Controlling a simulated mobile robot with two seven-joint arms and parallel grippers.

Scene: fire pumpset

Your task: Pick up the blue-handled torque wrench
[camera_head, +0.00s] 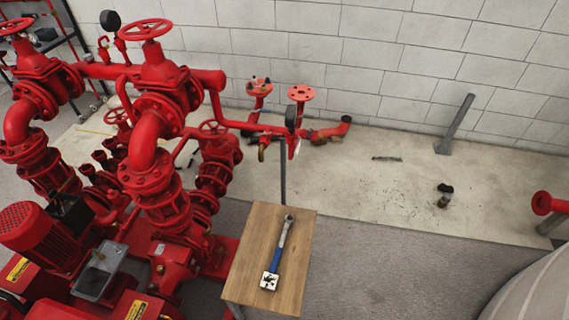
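The torque wrench (280,248) lies on a small wooden table (250,262) in the lower middle of the head view. It has a blue handle toward the near end and a grey shaft with a round head at the far end. A white square piece with dark marks (269,281) is at the near end of the handle; I cannot tell whether it is part of the wrench. Neither of my grippers shows in this view.
Red pump pipework (160,110) with handwheels stands close to the table's left side. A grey post (455,125) and a small dark fitting (445,196) are on the floor at the right. A large grey rounded surface (535,285) fills the lower right corner. The floor right of the table is clear.

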